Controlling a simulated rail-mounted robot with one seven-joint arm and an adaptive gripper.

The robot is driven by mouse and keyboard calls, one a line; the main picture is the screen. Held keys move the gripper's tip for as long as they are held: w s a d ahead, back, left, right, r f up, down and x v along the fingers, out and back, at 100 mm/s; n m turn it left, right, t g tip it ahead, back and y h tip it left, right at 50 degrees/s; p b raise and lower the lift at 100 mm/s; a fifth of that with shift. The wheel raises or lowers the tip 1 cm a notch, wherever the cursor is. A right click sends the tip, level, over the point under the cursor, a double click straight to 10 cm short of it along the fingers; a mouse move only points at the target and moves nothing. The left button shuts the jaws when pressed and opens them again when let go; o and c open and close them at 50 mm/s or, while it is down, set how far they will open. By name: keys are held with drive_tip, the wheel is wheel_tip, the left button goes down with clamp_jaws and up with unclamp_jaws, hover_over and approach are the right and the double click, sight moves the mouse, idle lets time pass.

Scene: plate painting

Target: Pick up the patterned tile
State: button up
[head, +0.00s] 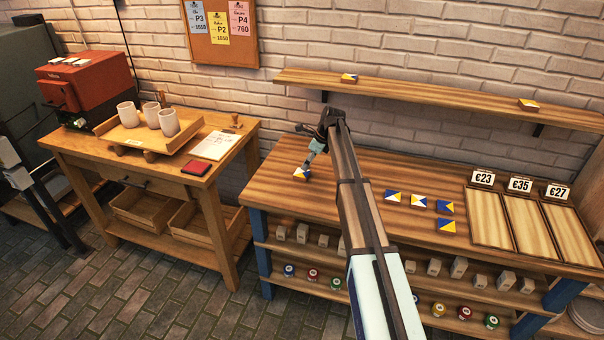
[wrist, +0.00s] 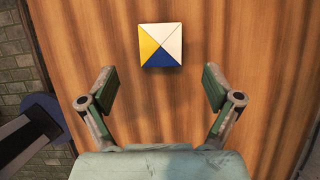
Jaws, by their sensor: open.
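A square tile (wrist: 161,45) with white, yellow and blue triangles lies flat on the wooden bench, seen near the top middle of the wrist view. The same tile shows in the head view (head: 302,173) near the bench's left end. My gripper (wrist: 160,88) is open and empty; its two fingers are spread wider than the tile, which lies beyond the fingertips. In the head view my gripper (head: 308,156) hangs close above the tile. Several similar patterned tiles lie farther right on the bench, among them one (head: 393,196) and another (head: 445,225).
Price signs and wooden trays (head: 490,215) occupy the bench's right end. A wall shelf (head: 440,93) above the bench carries two more tiles. A side table (head: 228,140) with a tray of mugs (head: 145,117) stands to the left. The bench around the near tile is clear.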

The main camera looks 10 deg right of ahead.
sight(302, 173)
drive_tip(key=shift+p+x, duration=1.1)
drive_tip(key=shift+x, duration=2.15)
drive_tip(key=c, duration=1.3)
